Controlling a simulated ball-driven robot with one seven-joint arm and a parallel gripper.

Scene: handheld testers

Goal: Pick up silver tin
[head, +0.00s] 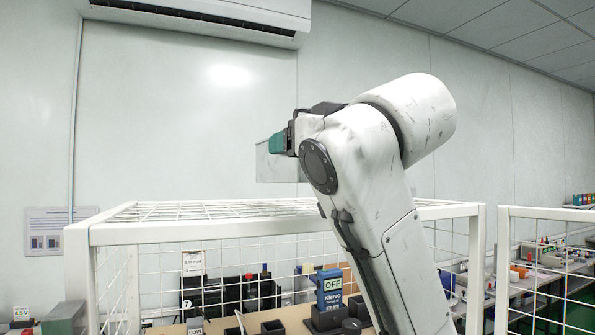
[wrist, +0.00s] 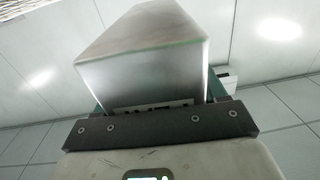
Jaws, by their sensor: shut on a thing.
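The silver tin (wrist: 150,62), a smooth metallic box, fills the upper middle of the wrist view. My gripper (wrist: 157,92) is shut on it, with its green fingers at the tin's two sides. Part of a dark printed label shows at the tin's near end, mostly hidden by the gripper's dark bar. In the head view the tin (head: 272,172) shows as a pale grey block against the wall, held high above the white wire cage. My gripper (head: 280,144) is seen there from the side, at the left end of my raised arm.
A white wire-mesh cage (head: 200,232) stands below my arm. Behind its mesh, a blue tester (head: 330,283) marked OFF and several dark devices stand on a bench. A second mesh panel (head: 545,214) is at right. An air conditioner (head: 215,12) hangs above. The air left of my gripper is clear.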

